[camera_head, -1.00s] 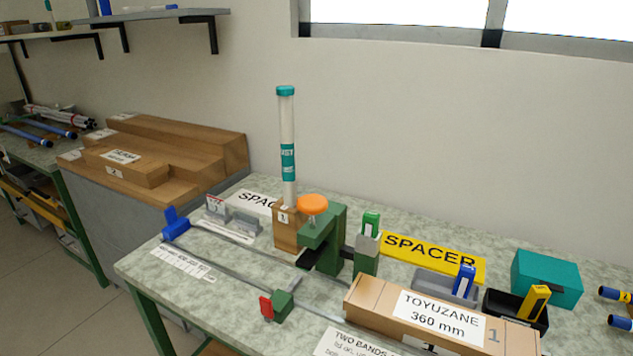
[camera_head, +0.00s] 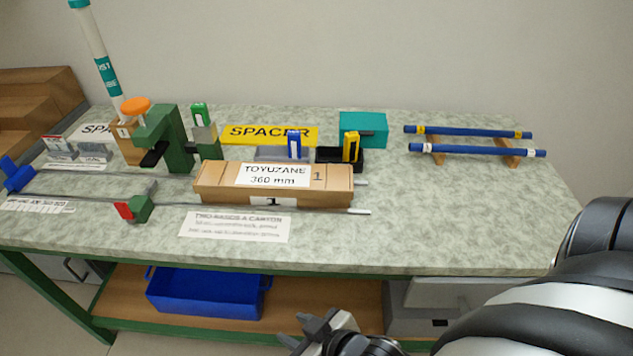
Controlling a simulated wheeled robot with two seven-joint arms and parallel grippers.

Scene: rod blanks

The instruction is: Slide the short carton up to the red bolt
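The carton (camera_head: 215,188), a brown box marked TOYUZANE 360 mm, lies along the rails in the middle of the bench. The red bolt (camera_head: 124,210) sits on a small green block (camera_head: 142,207) at the front rail, left of the carton. A clear gap separates the carton's left end from it. My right gripper (camera_head: 322,328) is low at the bottom centre, in front of the bench and well away from the carton. It appears to hold nothing; its finger opening is unclear. My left gripper is out of view.
Black bin (camera_head: 327,155) and teal box (camera_head: 362,128) stand behind the carton. Blue rods (camera_head: 470,131) rest on wooden supports at the right. The bench's front right is clear.

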